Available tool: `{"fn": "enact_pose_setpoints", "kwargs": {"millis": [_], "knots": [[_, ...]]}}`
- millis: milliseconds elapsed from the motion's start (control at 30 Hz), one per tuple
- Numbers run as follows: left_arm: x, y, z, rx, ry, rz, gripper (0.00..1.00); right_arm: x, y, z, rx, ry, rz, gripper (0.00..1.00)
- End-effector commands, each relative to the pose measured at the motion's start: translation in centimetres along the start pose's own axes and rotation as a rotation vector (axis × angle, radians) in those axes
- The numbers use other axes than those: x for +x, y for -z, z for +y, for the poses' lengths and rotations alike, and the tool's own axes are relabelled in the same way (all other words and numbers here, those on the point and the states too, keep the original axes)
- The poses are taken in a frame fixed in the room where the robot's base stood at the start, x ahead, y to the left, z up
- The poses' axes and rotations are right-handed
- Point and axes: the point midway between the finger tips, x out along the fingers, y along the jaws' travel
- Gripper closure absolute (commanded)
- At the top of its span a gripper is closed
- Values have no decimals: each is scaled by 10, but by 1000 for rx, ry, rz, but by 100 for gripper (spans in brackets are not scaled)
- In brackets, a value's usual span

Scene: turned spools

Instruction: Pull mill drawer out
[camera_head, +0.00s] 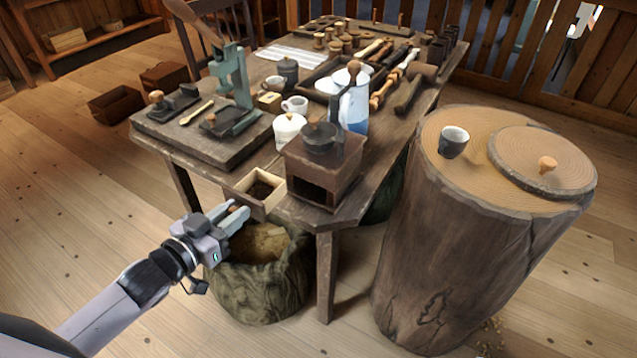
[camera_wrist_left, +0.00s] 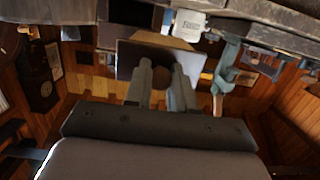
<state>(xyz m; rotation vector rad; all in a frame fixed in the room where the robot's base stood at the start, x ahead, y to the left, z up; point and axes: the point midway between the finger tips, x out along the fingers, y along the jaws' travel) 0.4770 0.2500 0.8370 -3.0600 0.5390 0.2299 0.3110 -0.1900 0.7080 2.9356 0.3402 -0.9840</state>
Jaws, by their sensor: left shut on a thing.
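The mill (camera_head: 322,165) is a brown wooden box with a dark bowl and crank on top, at the table's near corner. Its dark drawer opening (camera_head: 312,191) shows empty at the front. The drawer (camera_head: 277,184), a pale-walled box with dark grounds inside, is to the left of the opening and appears clear of it, over the table's edge. My left gripper (camera_head: 239,213) is shut at the drawer's front, on its knob, which the fingers mostly hide. In the left wrist view the fingers (camera_wrist_left: 161,72) meet the drawer's dark front panel (camera_wrist_left: 132,58). My right gripper is not in view.
A sack (camera_head: 262,285) stands open on the floor below the drawer. A large stump (camera_head: 425,235) with a dark cup (camera_head: 454,142) stands to the right. A white lidded jar (camera_head: 289,131) and a blue-white jug (camera_head: 355,108) are close to the mill.

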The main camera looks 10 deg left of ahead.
Motion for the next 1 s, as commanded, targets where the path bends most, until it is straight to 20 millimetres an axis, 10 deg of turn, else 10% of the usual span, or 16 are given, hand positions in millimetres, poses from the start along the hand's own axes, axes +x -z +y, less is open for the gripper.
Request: {"fn": "enact_pose_setpoints", "kwargs": {"millis": [1000], "knots": [[1, -4, -51, 1, 0, 0, 100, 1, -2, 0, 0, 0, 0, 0]]}}
